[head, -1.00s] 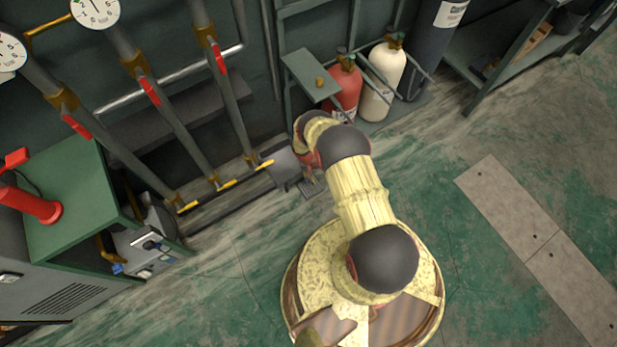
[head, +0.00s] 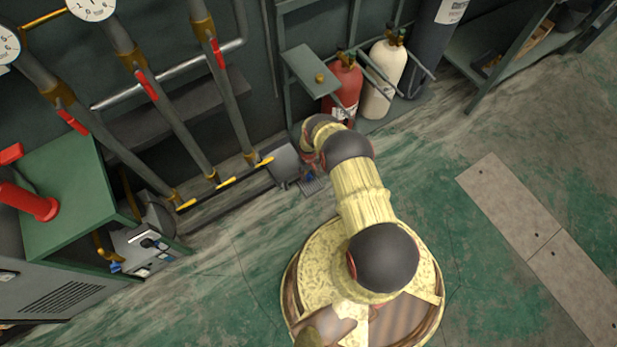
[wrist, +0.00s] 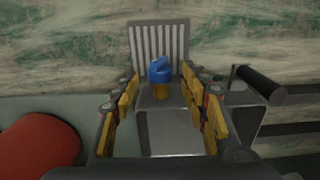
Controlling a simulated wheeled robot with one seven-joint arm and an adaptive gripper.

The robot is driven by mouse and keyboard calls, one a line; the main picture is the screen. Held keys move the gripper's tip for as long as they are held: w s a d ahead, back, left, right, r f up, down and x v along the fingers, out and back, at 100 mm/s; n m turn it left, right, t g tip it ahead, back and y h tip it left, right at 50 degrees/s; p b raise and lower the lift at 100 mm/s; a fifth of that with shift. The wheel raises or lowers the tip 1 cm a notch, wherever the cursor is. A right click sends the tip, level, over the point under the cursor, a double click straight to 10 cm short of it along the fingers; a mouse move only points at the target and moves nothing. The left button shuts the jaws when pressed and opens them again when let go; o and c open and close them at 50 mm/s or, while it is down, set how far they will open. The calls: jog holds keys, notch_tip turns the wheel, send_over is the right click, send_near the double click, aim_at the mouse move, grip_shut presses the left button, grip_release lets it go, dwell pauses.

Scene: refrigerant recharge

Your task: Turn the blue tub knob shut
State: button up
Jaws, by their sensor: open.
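My gripper (wrist: 163,80) is open, with a yellow-padded finger on each side of the view. The knob appears between the far ends of the fingers; I cannot tell how deep between them it lies. No finger visibly touches it. In the head view the arm reaches down beside a grey tub (head: 284,163) at the wall's foot. The arm hides most of the gripper there.
A red cylinder (head: 346,84) and a white cylinder (head: 384,80) stand behind the arm. Pipes with red and yellow handles run along the wall at left. A green-topped cabinet (head: 75,200) stands far left. The floor at right is mostly open.

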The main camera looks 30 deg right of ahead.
aim_at(309, 175)
jog(key=shift+f+b, duration=0.55)
jog(key=shift+f, duration=1.05)
jog(key=shift+c, duration=0.6)
jog(key=c, duration=1)
